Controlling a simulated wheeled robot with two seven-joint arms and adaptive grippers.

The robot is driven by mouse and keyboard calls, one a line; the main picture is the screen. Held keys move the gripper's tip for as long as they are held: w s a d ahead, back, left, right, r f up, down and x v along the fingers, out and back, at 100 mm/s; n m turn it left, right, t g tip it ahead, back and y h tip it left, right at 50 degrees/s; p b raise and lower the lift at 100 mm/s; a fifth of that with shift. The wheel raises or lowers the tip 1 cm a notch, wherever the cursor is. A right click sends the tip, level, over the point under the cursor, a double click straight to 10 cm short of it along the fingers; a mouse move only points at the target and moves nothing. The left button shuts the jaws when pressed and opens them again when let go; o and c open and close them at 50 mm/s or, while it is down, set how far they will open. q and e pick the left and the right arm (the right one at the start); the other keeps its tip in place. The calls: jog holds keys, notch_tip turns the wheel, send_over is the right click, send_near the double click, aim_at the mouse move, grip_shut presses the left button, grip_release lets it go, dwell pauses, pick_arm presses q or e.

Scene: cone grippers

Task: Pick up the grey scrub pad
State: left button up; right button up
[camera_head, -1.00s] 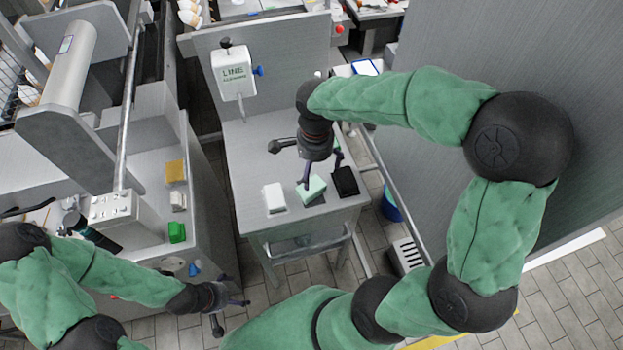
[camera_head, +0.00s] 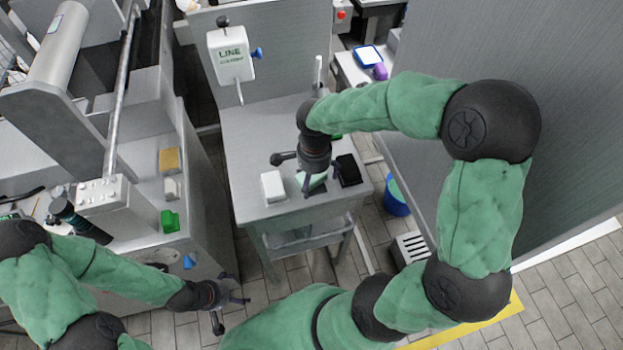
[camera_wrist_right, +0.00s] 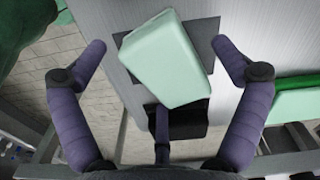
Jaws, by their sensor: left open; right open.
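No pad in view is plainly grey and scrub-like, so I cannot tell for sure which is the scrub pad. A pale mint block (camera_wrist_right: 168,58) lies on a flat dark grey square (camera_wrist_right: 207,38) on the steel table. A black block (camera_head: 348,170) stands just right of it and also shows in the wrist view (camera_wrist_right: 186,122). My right gripper (camera_head: 312,178) is open above the mint block, its fingers spread around it without visible contact, hiding most of it in the head view. My left gripper (camera_head: 232,300) is open and empty, away from the table.
A white block (camera_head: 273,186) lies left of the mint block. A green-topped item (camera_wrist_right: 295,95) is at the wrist view's right. The left counter holds an orange-yellow block (camera_head: 169,160), a pale grey block (camera_head: 172,188) and a green block (camera_head: 170,221). A dispenser (camera_head: 231,55) hangs behind the table.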

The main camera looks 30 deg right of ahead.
aim_at(313, 178)
jog(key=shift+r, duration=0.1)
jog(key=c, duration=1)
jog(key=shift+o, duration=0.2)
jog(key=shift+r, duration=0.4)
jog(key=r, duration=0.1)
jog(key=r+p, duration=0.2)
jog(key=shift+s+a+r, duration=0.1)
jog(key=shift+a, duration=0.15)
jog(key=s+a+r+p, duration=0.5)
jog(key=s+a+r, duration=0.2)
jog(key=a+r, duration=0.2)
jog(key=shift+s+a, duration=0.15)
jog(key=shift+a, duration=1.05)
